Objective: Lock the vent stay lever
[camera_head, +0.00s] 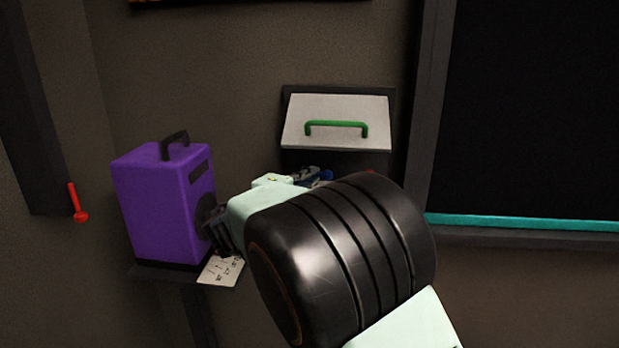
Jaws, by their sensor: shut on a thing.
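A hinged light grey flap (318,112), likely the vent, has a green handle (337,125) and stands tilted in a dark frame. Below it a small blue part (318,177) shows just above my wrist; I cannot tell whether it is the stay lever. My pale, black-ringed wrist covers the area under the flap. My gripper (213,230) shows as dark parts at the far end of the wrist, close by the purple box. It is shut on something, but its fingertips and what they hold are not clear.
The purple box (150,210) with a black handle stands on a dark stand at left. A white card (221,270) with markings lies by its base. A red lever (76,204) hangs further left. A dark framed panel (530,110) with a teal strip fills the right.

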